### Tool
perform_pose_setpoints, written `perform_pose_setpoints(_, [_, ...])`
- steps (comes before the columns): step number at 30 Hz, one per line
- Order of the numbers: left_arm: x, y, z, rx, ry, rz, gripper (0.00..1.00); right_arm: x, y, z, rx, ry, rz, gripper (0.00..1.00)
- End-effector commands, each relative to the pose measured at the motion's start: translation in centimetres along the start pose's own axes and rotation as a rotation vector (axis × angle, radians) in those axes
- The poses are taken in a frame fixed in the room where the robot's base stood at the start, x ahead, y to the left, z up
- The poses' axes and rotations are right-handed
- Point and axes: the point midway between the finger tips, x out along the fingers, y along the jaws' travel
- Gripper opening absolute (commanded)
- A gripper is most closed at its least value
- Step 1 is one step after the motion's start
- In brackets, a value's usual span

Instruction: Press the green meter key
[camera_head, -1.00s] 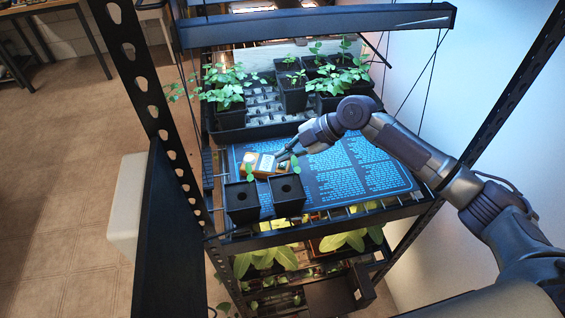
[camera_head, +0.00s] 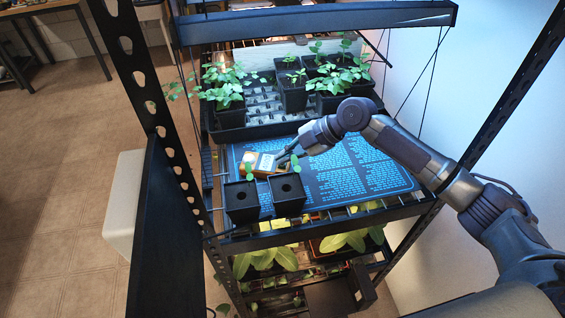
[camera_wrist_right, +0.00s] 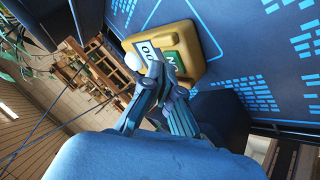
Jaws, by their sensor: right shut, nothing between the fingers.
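The yellow meter (camera_head: 254,161) lies on the blue printed mat (camera_head: 345,172), behind two black pots. In the right wrist view the meter (camera_wrist_right: 193,37) shows a pale display with digits and a green key (camera_wrist_right: 171,63) with a white letter, partly covered by my fingers. My right gripper (camera_head: 283,160) is shut and empty at the meter's right end. In the wrist view its fingertips (camera_wrist_right: 153,73) are in front of the display and beside the green key. I cannot tell whether they touch. My left gripper is not in view.
Two black pots (camera_head: 242,202) (camera_head: 287,194) stand at the mat's front edge, close to the meter. A tray of potted seedlings (camera_head: 292,98) stands behind. Dark rack posts (camera_head: 150,105) flank the shelf, and a lamp bar (camera_head: 320,20) hangs above. The mat's right half is clear.

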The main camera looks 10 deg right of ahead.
Motion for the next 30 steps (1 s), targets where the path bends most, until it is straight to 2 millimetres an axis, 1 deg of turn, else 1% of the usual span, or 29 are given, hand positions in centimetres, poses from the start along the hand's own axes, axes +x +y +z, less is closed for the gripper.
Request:
perform_pose_setpoints(11, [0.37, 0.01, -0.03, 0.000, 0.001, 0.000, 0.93, 0.27, -0.18, 0.18, 0.000, 0.000, 0.000, 0.00])
perform_pose_setpoints(17, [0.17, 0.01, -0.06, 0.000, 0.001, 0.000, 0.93, 0.08, -0.04, 0.05, 0.000, 0.000, 0.000, 0.00])
perform_pose_setpoints(24, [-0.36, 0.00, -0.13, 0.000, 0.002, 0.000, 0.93, -0.65, 0.52, -0.46, -0.001, 0.000, 0.001, 0.00])
perform_pose_setpoints(30, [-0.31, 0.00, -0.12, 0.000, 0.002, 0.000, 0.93, -0.65, 0.51, -0.46, 0.000, 0.000, 0.001, 0.00])
